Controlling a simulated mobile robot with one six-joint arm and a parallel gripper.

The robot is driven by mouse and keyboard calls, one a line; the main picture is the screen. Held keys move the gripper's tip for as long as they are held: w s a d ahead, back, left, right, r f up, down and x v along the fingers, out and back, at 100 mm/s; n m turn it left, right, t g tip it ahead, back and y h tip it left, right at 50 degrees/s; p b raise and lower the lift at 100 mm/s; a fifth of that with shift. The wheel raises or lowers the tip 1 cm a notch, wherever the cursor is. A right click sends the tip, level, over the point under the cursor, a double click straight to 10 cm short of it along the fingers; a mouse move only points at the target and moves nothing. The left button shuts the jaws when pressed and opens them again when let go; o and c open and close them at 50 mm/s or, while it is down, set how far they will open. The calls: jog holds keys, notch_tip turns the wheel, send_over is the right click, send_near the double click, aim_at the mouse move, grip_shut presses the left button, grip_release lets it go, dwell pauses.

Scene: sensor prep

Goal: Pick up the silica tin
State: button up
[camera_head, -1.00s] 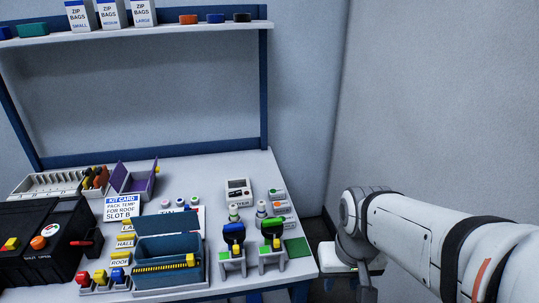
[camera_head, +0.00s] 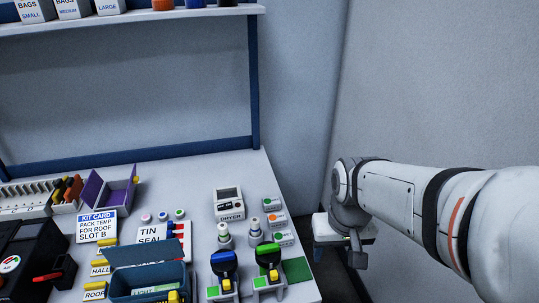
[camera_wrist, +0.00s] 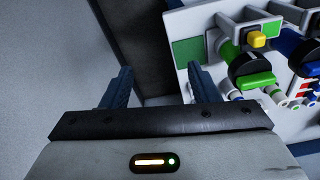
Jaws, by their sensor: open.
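No label reading silica tin can be made out. Small round lidded tins (camera_head: 163,216) stand behind the TIN SEAL card (camera_head: 152,234). Two white banded containers, one at left (camera_head: 225,239) and one at right (camera_head: 255,234), stand in front of the dryer (camera_head: 229,204); I cannot tell if either is the silica tin. My gripper (camera_wrist: 160,86) is open and empty in the wrist view, off the table's right edge, with the floor and wall beyond it. In the head view my arm reaches in from the right, its end beside the table.
A blue-handled device (camera_head: 224,268) and a green-handled device (camera_head: 269,258) stand near the front right. A green pad (camera_head: 297,269) lies at the right edge. A blue bin (camera_head: 150,278), a purple box (camera_head: 110,191) and a black case (camera_head: 25,259) fill the left.

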jog(key=o, duration=0.4)
jog(key=shift+n+g, duration=0.3)
jog(key=shift+n, duration=0.1)
jog(key=w+a+p, duration=0.1)
jog(key=w, duration=0.2)
jog(key=w+a+p, duration=0.1)
jog(key=w, duration=0.2)
jog(key=w+a+p, duration=0.1)
jog(key=w, duration=0.2)
jog(key=shift+w+r, duration=0.3)
jog(key=shift+r, duration=0.05)
jog(key=shift+o, duration=0.3)
jog(key=w+a+f+p, duration=0.1)
jog(key=w+a, duration=0.1)
jog(key=w, duration=0.3)
jog(key=shift+w+a+f+p, duration=0.3)
jog(key=shift+w+f, duration=0.05)
jog(key=n+p, duration=0.1)
jog(key=p, duration=0.1)
send_over(277, 217)
jog(key=shift+g, duration=0.3)
jog(key=f, duration=0.4)
jog(key=shift+s+d+f, duration=0.25)
jog(key=shift+s+f, duration=0.15)
jog(key=f, duration=0.3)
jog(key=shift+w+a+f+b, duration=0.2)
jog(key=shift+w+a+b, duration=0.05)
jog(key=shift+w+b, duration=0.1)
jog(key=shift+f+b, duration=0.65)
jog(key=shift+f, duration=1.9)
